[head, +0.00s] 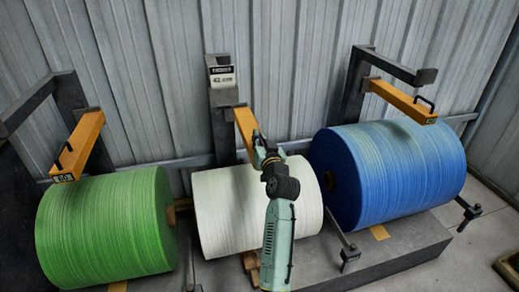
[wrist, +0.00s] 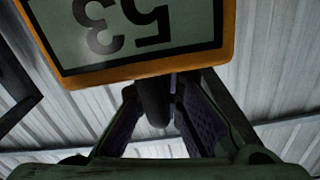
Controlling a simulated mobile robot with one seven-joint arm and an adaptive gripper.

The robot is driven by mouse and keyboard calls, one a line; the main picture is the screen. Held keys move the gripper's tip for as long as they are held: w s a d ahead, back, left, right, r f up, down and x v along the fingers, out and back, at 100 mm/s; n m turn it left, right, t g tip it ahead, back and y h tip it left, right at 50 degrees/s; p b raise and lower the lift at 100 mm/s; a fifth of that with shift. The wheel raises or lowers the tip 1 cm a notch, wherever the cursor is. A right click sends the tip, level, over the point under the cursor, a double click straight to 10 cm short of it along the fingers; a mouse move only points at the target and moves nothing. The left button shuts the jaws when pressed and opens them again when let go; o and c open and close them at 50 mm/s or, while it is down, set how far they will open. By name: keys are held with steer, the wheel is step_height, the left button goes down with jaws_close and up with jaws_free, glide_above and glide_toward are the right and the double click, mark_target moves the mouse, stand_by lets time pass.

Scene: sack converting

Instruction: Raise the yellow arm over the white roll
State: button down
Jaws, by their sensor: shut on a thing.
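The yellow arm (head: 243,124) over the white roll (head: 226,205) reaches forward from a dark post in the head view. My gripper hides its front end there, so I cannot tell whether it touches the roll. In the wrist view the yellow arm's end plate (wrist: 150,68) fills the top, with an upside-down "53" label. A dark handle (wrist: 153,98) comes down from it between the fingers of my gripper (wrist: 162,122), which are shut on it. My gripper also shows in the head view (head: 262,147), above the back of the white roll.
A green roll (head: 105,228) lies at left with its own yellow arm (head: 80,142). A blue roll (head: 395,170) lies at right with another yellow arm (head: 402,100). A meter box (head: 222,76) sits on the middle post. A corrugated wall (head: 290,60) stands close behind.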

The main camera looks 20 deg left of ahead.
step_height(320, 180, up, 8)
steer(key=shift+a+f+p, duration=0.1)
steer(key=shift+f+p, duration=0.15)
steer(key=shift+p, duration=0.9)
steer(key=shift+r, duration=0.1)
steer(key=c, duration=1.7)
jaws_free()
steer(key=shift+s+a, duration=0.1)
steer(key=shift+f, duration=0.2)
steer(key=shift+s+d+f, duration=0.1)
steer(key=shift+s+d, duration=0.25)
steer(key=shift+d, duration=0.05)
steer(key=v, duration=1.1)
